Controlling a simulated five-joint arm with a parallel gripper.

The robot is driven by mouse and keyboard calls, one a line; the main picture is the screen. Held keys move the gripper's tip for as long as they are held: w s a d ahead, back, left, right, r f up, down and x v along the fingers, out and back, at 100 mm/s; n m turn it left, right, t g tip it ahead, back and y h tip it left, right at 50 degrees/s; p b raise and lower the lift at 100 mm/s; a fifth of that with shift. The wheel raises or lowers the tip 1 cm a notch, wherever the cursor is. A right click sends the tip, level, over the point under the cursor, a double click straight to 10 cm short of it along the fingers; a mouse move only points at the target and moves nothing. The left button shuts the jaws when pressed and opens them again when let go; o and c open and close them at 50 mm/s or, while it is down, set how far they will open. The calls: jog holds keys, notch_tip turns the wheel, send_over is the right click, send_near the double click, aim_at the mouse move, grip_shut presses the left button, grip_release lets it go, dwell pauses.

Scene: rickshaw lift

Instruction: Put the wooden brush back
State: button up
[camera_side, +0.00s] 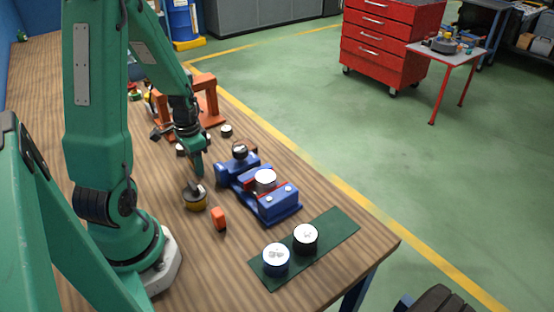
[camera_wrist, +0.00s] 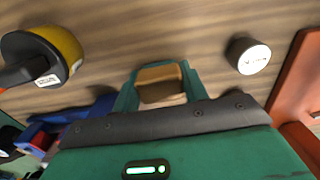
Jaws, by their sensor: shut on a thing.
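My gripper (camera_side: 198,168) hangs over the middle of the wooden bench in the side view. In the wrist view my gripper (camera_wrist: 160,92) is shut on a tan wooden piece, which looks like the wooden brush (camera_wrist: 160,74). Its top shows between the green jaws and the rest is hidden. In the side view I cannot make out the brush at the fingertips. The gripper is above and behind a yellow-and-black round thing (camera_side: 195,199), and left of a blue vise (camera_side: 272,204). I cannot tell how high the brush is above the bench.
The vise holds a white-topped cylinder (camera_side: 265,179). A green mat (camera_side: 340,226) carries two dark, white-topped cylinders. A small orange thing (camera_side: 219,219) stands near the vise. An orange frame (camera_side: 208,98) stands behind the gripper. A small dark cylinder (camera_wrist: 248,56) is on the bench.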

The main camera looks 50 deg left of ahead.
jog(key=shift+f, duration=0.2)
jog(key=shift+f, duration=0.15)
jog(key=o, duration=1)
jog(key=shift+c, duration=0.2)
notch_tip(320, 180, up, 12)
dwell(0.3)
dwell(0.5)
